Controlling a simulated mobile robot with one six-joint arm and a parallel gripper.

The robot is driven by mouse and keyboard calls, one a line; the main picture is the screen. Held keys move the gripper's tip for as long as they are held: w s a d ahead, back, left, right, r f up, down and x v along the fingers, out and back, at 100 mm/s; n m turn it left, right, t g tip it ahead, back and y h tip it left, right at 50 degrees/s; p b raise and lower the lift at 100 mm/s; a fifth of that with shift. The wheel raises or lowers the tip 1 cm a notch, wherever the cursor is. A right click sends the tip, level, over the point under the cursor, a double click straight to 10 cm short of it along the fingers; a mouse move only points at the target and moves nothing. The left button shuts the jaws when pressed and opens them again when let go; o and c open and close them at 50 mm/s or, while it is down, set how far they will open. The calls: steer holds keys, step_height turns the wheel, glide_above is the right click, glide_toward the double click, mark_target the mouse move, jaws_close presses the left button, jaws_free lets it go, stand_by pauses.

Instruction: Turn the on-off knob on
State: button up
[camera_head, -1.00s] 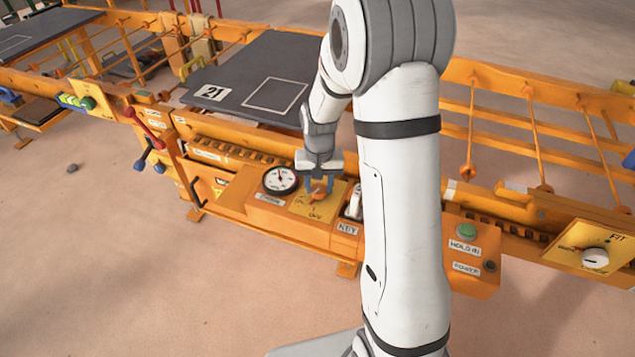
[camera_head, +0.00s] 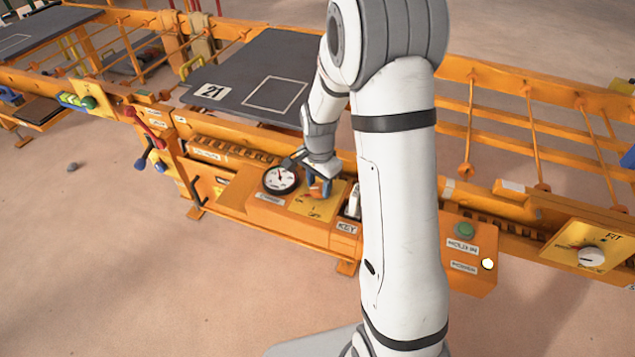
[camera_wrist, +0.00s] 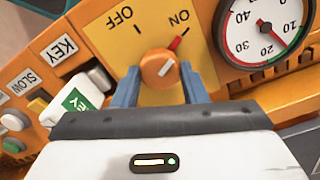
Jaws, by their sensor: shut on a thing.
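The orange on-off knob (camera_wrist: 157,69) sits on a yellow plate (camera_wrist: 125,45) marked OFF and ON. In the head view my gripper (camera_head: 319,184) is at the plate, turned sideways, and partly hides the knob. The power lamp (camera_head: 488,264) on the box at the right glows yellow-white.
A round gauge (camera_wrist: 265,30) stands close beside the knob plate. On the other side is a key switch with a green-and-white tag (camera_wrist: 78,103). A green button (camera_head: 465,230) labelled HOLD IN sits above the lamp. My arm hides part of the machine.

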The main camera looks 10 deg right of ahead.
mark_target(318, 188)
steer(key=shift+w+a+r+m, duration=0.1)
steer(key=shift+m, duration=0.3)
steer(key=o, duration=1)
steer(key=shift+r+p, duration=0.65)
steer(key=shift+r, duration=3.2)
steer(key=s+r+n+t+p, duration=0.1)
steer(key=s+r+n+p, duration=0.3)
steer(key=s+r, duration=0.3)
steer(key=s+r+n+p, duration=0.4)
steer(key=s+r, duration=0.3)
steer(key=r, duration=0.2)
steer(key=s+r+n+t+p, duration=0.1)
steer(key=s+r+n+p, duration=0.3)
steer(key=s+r, duration=0.3)
steer(key=shift+s+a+r+t, duration=0.2)
steer(key=shift+s+r+t, duration=0.1)
steer(key=shift+r, duration=0.3)
